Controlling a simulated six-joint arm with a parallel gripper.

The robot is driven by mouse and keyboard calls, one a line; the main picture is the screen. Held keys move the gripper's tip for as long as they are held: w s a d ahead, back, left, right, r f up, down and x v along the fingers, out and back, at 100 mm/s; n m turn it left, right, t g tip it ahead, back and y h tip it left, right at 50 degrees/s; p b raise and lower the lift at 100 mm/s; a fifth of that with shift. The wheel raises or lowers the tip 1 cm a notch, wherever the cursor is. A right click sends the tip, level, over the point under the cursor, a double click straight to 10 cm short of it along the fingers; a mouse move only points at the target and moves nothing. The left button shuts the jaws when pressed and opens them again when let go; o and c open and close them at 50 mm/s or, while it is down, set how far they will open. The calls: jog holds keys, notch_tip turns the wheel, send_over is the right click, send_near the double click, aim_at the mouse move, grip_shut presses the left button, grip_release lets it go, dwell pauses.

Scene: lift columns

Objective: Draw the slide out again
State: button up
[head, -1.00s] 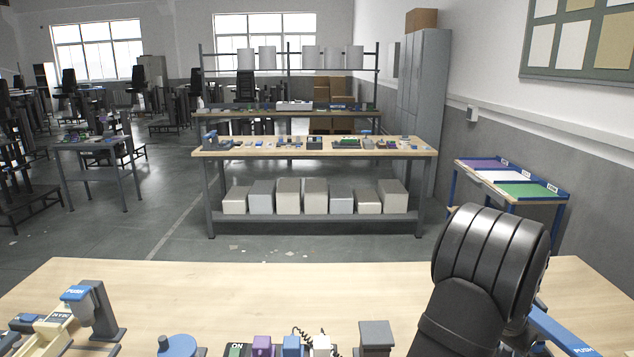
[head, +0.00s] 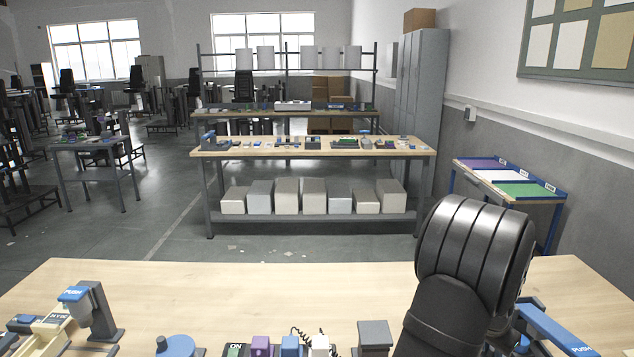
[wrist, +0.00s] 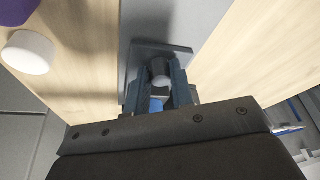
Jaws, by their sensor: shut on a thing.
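In the wrist view my gripper (wrist: 160,85) has its two blue-grey fingers on either side of a dark rounded knob (wrist: 160,70). It is shut on this knob, which I take to be the slide's handle. Behind the knob is a grey plate (wrist: 182,52), with a lighter grey strip (wrist: 150,18) running away beyond it. A bit of blue shows between the fingers. How far the slide is out cannot be told. In the head view my dark arm covers the gripper and the slide.
A blue bar marked PUSH (head: 555,330) lies right of my arm. A grey block (head: 374,333), a white piece (head: 319,345), a blue piece (head: 291,346) and a purple piece (head: 260,346) stand to the left. The table's far part (head: 230,285) is clear.

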jog(key=shift+a, duration=3.4)
jog(key=o, duration=0.8)
jog(key=shift+c, duration=0.2)
jog(key=shift+r, duration=0.1)
jog(key=shift+r, duration=2.9)
notch_tip(320, 180, down, 6)
jog(key=shift+f, duration=0.1)
jog(key=shift+d, duration=0.2)
